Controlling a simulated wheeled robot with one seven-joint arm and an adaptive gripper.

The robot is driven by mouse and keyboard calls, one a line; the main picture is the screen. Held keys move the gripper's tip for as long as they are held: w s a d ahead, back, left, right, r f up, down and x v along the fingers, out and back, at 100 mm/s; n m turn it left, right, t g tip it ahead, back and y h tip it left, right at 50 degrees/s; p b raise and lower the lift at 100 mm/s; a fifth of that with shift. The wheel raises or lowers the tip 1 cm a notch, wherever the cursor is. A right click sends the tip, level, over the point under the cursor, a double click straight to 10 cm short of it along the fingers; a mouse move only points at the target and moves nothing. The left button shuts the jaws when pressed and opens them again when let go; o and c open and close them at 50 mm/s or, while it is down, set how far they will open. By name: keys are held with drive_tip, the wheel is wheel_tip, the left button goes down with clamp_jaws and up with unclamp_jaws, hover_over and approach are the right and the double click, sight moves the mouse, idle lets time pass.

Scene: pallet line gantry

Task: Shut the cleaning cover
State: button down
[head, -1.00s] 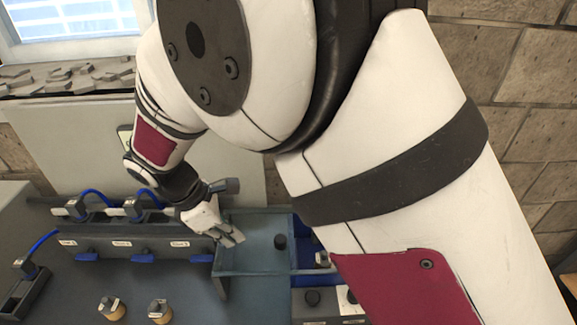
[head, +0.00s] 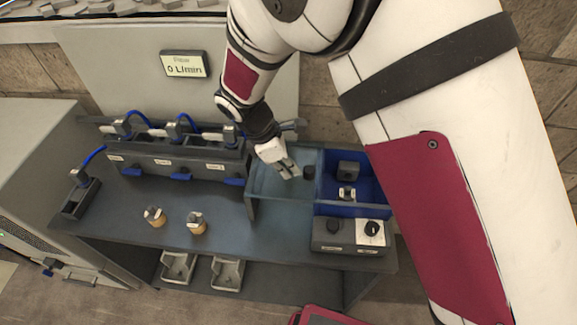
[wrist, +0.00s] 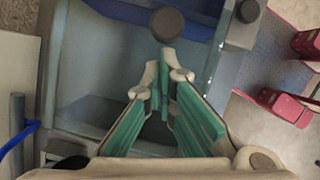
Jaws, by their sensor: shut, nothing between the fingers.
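The cleaning cover (head: 268,184) looks like a translucent bluish panel with a dark round knob (head: 309,172) near its right edge. It lies over the left part of a box on the bench. The blue bay (head: 372,190) to its right is uncovered. My gripper (head: 294,175) is shut and empty, just left of the knob. In the wrist view the closed fingertips (wrist: 166,58) point at the knob (wrist: 167,23), close to it; I cannot tell if they touch. The cover's panel (wrist: 110,72) shows beneath the fingers.
The blue bay holds a dark block (head: 348,169) and a small fitting. A control box with knobs (head: 348,235) stands in front. A labelled rack with blue hoses (head: 175,165) is left of the cover. Two brass fittings (head: 196,223) stand on the bench. A flow display (head: 185,65) hangs behind.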

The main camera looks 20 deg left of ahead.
drive_tip(key=w+d, duration=0.4)
drive_tip(key=d, duration=1.3)
drive_tip(key=shift+d+p, duration=0.3)
drive_tip(key=shift+p, duration=0.05)
drive_tip(key=shift+w, duration=0.1)
drive_tip(key=s+a+r+b, duration=0.1)
drive_tip(key=s+a+r, duration=0.2)
drive_tip(key=a+r, duration=0.4)
wheel_tip(320, 180, up, 2)
drive_tip(key=shift+s+r, duration=0.15)
drive_tip(key=shift+s, duration=0.25)
